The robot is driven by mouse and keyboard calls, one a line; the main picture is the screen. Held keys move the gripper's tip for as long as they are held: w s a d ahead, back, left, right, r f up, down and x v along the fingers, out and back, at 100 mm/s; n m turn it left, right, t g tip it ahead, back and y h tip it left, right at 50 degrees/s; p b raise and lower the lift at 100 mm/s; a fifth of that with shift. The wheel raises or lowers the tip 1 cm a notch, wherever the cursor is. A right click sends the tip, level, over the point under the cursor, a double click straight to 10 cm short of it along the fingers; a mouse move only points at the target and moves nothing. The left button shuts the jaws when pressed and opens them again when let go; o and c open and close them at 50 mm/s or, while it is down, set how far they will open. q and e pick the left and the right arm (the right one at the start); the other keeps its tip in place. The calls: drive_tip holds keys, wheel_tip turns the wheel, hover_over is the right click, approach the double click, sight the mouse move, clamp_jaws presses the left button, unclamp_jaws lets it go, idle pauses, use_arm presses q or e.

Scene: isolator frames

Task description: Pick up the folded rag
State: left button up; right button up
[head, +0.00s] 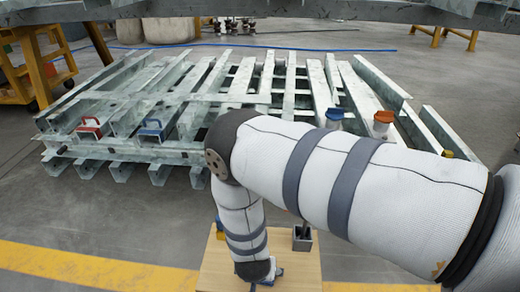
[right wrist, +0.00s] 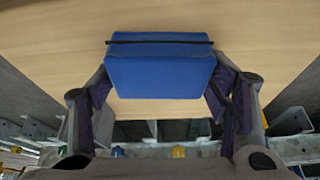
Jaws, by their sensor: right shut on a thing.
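The folded rag (right wrist: 160,75) is a blue block with a dark band across it, in the middle of the right wrist view. My right gripper (right wrist: 162,92) is shut on it, with one finger at each side. A wooden surface (right wrist: 275,40) lies behind the rag; I cannot tell whether the rag touches it. In the head view my right arm reaches down over this wooden top (head: 313,272), and its dark end is low at the bottom centre. The rag is mostly hidden there. My left gripper is in neither view.
A grey square holder (head: 302,240) stands on the wooden top beside my arm. Behind is a large galvanised metal frame (head: 200,80), bearing a red-handled block (head: 90,127) and a blue-handled block (head: 153,130). A yellow cart (head: 35,70) stands far left. Grey floor is open at left.

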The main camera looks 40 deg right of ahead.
wheel_tip(320, 180, up, 4)
drive_tip(key=shift+p, duration=0.95)
use_arm(q)
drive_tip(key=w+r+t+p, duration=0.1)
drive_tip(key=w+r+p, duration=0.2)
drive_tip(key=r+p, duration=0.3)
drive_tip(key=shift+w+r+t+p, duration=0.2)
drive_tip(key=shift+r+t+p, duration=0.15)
drive_tip(key=shift+p, duration=0.3)
use_arm(e)
drive_tip(key=s+a+r, duration=0.2)
drive_tip(key=s+r, duration=0.2)
drive_tip(key=s, duration=0.2)
drive_tip(key=s+a+r, duration=0.3)
drive_tip(key=s+r, duration=0.2)
drive_tip(key=s, duration=0.2)
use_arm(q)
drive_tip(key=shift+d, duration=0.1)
use_arm(e)
drive_tip(key=shift+s, duration=0.1)
drive_tip(key=shift+o, duration=0.6)
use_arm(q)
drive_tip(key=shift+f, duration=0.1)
use_arm(e)
drive_tip(key=shift+d, duration=0.1)
drive_tip(key=shift+c, duration=0.4)
